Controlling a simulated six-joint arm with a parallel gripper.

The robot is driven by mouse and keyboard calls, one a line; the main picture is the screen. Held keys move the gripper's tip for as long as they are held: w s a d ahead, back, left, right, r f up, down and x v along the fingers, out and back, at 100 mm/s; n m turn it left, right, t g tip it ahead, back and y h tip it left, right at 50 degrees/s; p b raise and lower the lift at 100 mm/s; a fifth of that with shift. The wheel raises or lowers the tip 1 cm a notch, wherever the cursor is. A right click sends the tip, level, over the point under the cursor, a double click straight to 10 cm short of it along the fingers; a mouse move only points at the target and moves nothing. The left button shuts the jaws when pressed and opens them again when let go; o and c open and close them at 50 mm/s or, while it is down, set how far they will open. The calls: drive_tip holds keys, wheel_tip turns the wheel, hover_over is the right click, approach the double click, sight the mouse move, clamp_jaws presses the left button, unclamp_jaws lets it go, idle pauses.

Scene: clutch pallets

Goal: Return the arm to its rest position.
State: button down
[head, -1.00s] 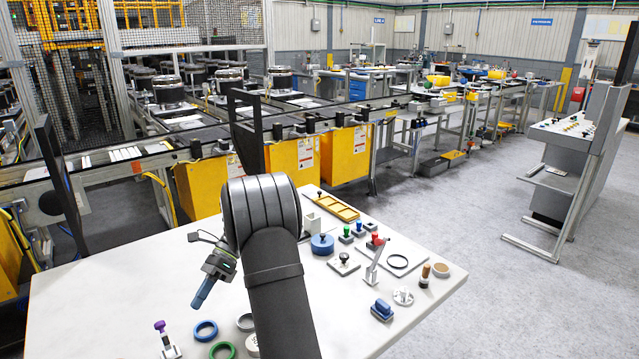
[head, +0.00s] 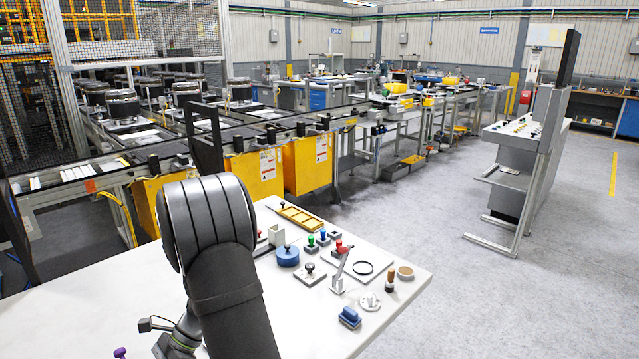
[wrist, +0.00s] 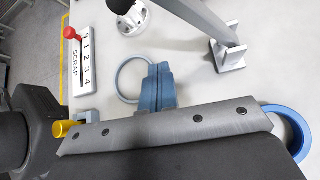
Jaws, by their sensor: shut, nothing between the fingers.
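My gripper's blue fingers (wrist: 158,88) show in the wrist view, together with nothing visible held between them. They are over the white table, and in the picture they overlap the edge of a pale blue ring (wrist: 130,76); I cannot tell whether they touch it. In the head view my arm rises at the lower left, and its wrist part (head: 180,338) is cut by the bottom edge. The fingertips are out of that view.
A SCRAP number plate (wrist: 84,62) with a red knob, a grey stand (wrist: 231,58) and a blue ring (wrist: 290,128) lie near my gripper. Several small parts, including a blue pot (head: 288,256) and a yellow tray (head: 299,218), stand right of my arm on the table (head: 300,325).

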drive_tip(key=shift+f+n+t+y, duration=0.4)
drive_tip(key=shift+f+t, duration=0.1)
drive_tip(key=shift+f, duration=0.1)
drive_tip(key=shift+r, duration=0.1)
